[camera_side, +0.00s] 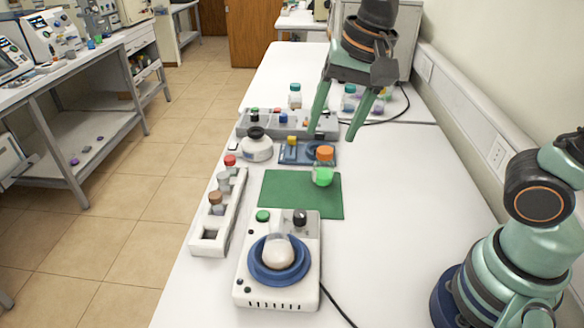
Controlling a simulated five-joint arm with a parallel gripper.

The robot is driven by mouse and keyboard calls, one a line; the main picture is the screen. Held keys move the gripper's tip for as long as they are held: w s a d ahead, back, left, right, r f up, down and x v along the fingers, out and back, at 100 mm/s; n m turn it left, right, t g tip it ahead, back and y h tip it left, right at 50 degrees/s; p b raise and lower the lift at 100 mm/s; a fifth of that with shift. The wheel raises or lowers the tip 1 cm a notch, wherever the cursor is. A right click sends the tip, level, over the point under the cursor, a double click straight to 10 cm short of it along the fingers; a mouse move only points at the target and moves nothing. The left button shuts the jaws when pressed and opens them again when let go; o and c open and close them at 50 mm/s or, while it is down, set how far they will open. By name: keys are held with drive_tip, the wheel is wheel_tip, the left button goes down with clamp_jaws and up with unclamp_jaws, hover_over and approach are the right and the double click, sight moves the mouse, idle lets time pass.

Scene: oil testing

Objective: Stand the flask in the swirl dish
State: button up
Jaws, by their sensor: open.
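The swirl dish (256,274) is a blue round dish on top of a white machine (242,296) at the front of the bench. A small cream-coloured rounded flask (278,254) with a clear upper part sits inside the dish's ring and looks upright. Whether its base is fully seated is hidden by the rim. My gripper (332,137) is open with its two green fingers pointing down, high in the picture, behind the green mat and well away from the dish. Nothing shows between its fingers.
An orange-capped bottle of green liquid (323,174) stands at the green mat's (290,192) back right corner. A white rack (210,240) with capped vials lies left of it. A white black-capped vessel (257,149) and a grey rack (318,128) stand behind.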

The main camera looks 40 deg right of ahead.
drive_tip(key=s+d+f+n+t, duration=0.1)
drive_tip(key=s+d+n+t, duration=0.1)
drive_tip(key=d+n, duration=0.6)
drive_tip(key=shift+s+d+f+t+h, duration=0.2)
drive_tip(key=shift+d+f+t+h, duration=0.05)
drive_tip(key=shift+d+t+h, duration=0.15)
drive_tip(key=shift+w+a+n, duration=0.1)
drive_tip(key=shift+n, duration=0.2)
idle(0.6)
